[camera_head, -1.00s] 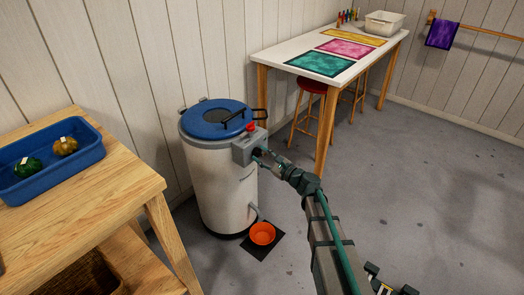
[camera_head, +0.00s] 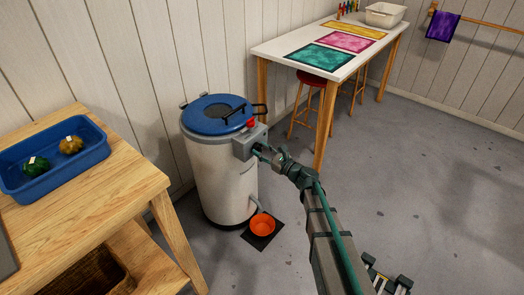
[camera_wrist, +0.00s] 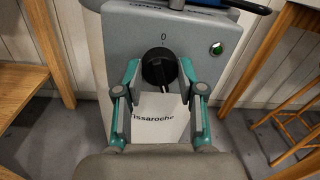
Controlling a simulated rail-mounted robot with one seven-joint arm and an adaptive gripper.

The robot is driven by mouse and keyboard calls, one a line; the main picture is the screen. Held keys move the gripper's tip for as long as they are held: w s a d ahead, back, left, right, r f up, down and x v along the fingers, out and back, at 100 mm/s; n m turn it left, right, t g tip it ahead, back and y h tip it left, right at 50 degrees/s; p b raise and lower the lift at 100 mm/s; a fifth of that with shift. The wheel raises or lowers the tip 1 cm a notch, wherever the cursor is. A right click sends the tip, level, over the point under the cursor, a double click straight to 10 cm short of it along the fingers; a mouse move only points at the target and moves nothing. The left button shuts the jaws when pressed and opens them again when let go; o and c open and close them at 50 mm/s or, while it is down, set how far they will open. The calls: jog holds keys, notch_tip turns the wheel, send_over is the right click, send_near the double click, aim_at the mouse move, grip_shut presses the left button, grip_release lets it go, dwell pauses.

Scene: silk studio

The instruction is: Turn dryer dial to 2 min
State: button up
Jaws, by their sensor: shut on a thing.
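The dryer (camera_head: 222,165) is a tall white cylinder with a blue lid (camera_head: 217,112), standing on the floor beside the wooden table. A grey control box sticks out from its upper right side. In the wrist view the black round dial (camera_wrist: 160,68) sits on the grey panel (camera_wrist: 118,40), with a "0" mark above it. No other dial mark is readable there. My gripper (camera_wrist: 160,80) is at the panel, its two fingers on either side of the dial, shut on it. In the head view my gripper (camera_head: 262,151) meets the control box and hides the dial.
A green lamp (camera_wrist: 217,48) is on the panel, and a red button (camera_head: 251,123) is on the box. A wooden table (camera_head: 85,215) with a blue tray (camera_head: 58,172) is at left.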

jog(key=o, duration=1.1)
jog(key=shift+o, duration=0.2)
jog(key=shift+s, duration=0.1)
jog(key=v, duration=1.2)
